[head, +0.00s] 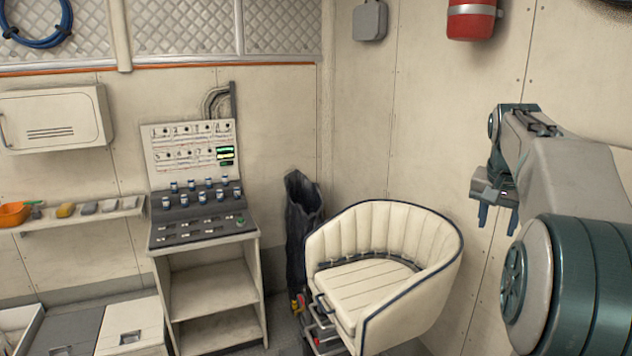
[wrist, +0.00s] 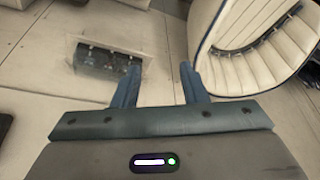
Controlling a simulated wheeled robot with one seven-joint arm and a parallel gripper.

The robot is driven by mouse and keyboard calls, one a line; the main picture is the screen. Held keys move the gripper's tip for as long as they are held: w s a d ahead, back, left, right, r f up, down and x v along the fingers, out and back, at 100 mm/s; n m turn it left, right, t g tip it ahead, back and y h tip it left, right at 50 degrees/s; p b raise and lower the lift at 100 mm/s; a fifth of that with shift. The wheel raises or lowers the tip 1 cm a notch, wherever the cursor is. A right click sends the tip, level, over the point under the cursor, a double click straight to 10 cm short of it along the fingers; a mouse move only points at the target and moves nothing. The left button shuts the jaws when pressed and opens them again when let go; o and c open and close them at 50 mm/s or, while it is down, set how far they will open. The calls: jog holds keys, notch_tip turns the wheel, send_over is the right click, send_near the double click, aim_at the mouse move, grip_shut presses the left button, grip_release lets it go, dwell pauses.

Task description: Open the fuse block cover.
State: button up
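In the wrist view, a dark block with small parts inside, under what looks like a clear cover (wrist: 108,60), is set on a cream panel left of my fingers. It looks like the fuse block, but the picture is too small to make out a latch or handle. The cover appears shut. I cannot pick this block out in the head view. My gripper (head: 498,218) hangs at the right in the head view, fingers down, beside the right wall. In the wrist view my gripper (wrist: 159,71) is open with nothing between the fingers, apart from the block.
A cream bucket seat (head: 385,260) stands near my gripper, at the right in the wrist view. A switch console (head: 205,230), a vented wall box (head: 55,118) and a shelf with small items (head: 85,215) are farther left. A red cylinder (head: 471,20) hangs high on the wall.

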jog(key=s+a+f+n+y+b, duration=0.2)
jog(key=s+a+f+n, duration=0.6)
jog(key=s+a+f, duration=1.2)
jog(key=s+a+b, duration=0.1)
jog(key=s+a, duration=0.1)
jog(key=a, duration=0.1)
jog(key=shift+s+a+n+t, duration=0.3)
jog(key=shift+a+t, duration=0.1)
